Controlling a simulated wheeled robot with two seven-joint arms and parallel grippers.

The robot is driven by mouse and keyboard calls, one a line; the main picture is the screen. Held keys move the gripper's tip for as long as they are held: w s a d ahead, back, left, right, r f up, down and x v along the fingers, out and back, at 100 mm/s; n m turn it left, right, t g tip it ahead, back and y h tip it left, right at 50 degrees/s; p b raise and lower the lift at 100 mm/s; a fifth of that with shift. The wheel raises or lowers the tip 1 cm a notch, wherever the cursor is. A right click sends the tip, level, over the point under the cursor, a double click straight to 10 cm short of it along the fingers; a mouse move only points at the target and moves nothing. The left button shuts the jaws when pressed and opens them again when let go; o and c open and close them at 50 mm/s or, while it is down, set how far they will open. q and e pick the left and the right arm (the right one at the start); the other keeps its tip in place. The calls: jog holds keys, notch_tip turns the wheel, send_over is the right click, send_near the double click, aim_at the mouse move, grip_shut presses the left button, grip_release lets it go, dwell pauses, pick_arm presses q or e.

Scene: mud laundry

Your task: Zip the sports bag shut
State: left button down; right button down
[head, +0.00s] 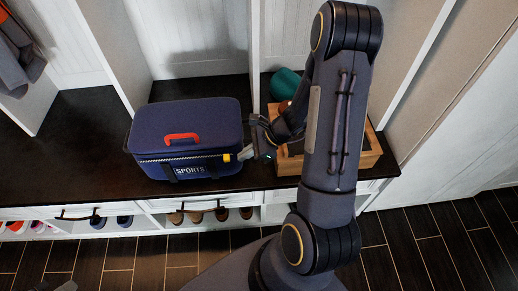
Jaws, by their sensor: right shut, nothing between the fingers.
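The dark blue sports bag (195,115) stands upright on the dark bench top, with a red handle and a "SPORTS" label on its front. A pale zip line runs along the front below the handle. The yellow zip pull (227,157) is at the right end of the front zip line. My right gripper (245,154) is just right of the pull, by the bag's front right corner. It is shut with nothing held; I cannot tell if it touches the pull. The bag's right side is partly hidden by the gripper. My left gripper is out of view.
A wooden crate (371,150) stands right of the bag, partly behind my right arm, with a teal item (285,83) in or behind it. White dividers rise around the bench (75,135). Shoes sit on the shelf below. The bench left of the bag is clear.

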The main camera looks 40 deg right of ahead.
jog(key=shift+w+a, duration=0.45)
jog(key=shift+a, duration=0.4)
